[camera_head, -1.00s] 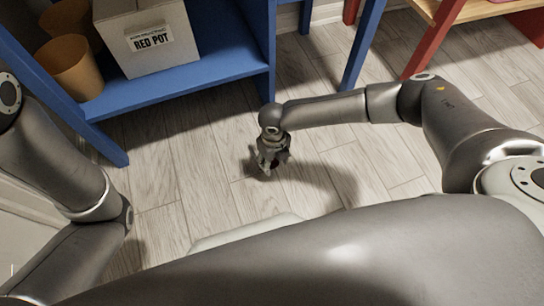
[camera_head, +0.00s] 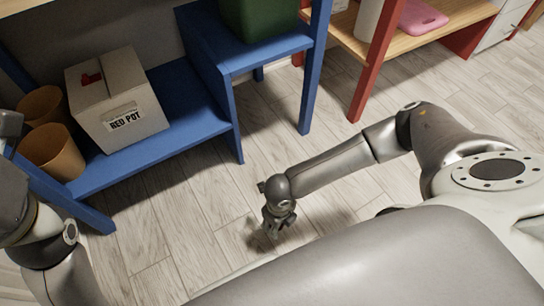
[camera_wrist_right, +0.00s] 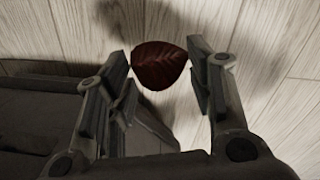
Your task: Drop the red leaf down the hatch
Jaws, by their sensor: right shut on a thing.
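The dark red leaf (camera_wrist_right: 160,68) is between the two fingers of my right gripper (camera_head: 273,230), seen in the wrist view. The fingers are shut on its edges, and its broad face with veins shows. In the head view the right gripper points down above the wooden floor, in front of the blue shelf. The leaf cannot be made out there. No hatch can be clearly made out in these views. My left arm shows at the left edge of the head view, but its gripper is out of view.
A blue shelf (camera_head: 180,125) holds a carton labelled RED POT (camera_head: 118,105) and brown pots (camera_head: 52,152). A dark green container (camera_head: 258,18) stands on its higher part. A red-legged wooden bench (camera_head: 440,30) with a pink item (camera_head: 422,16) is at the back right. Floor between is clear.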

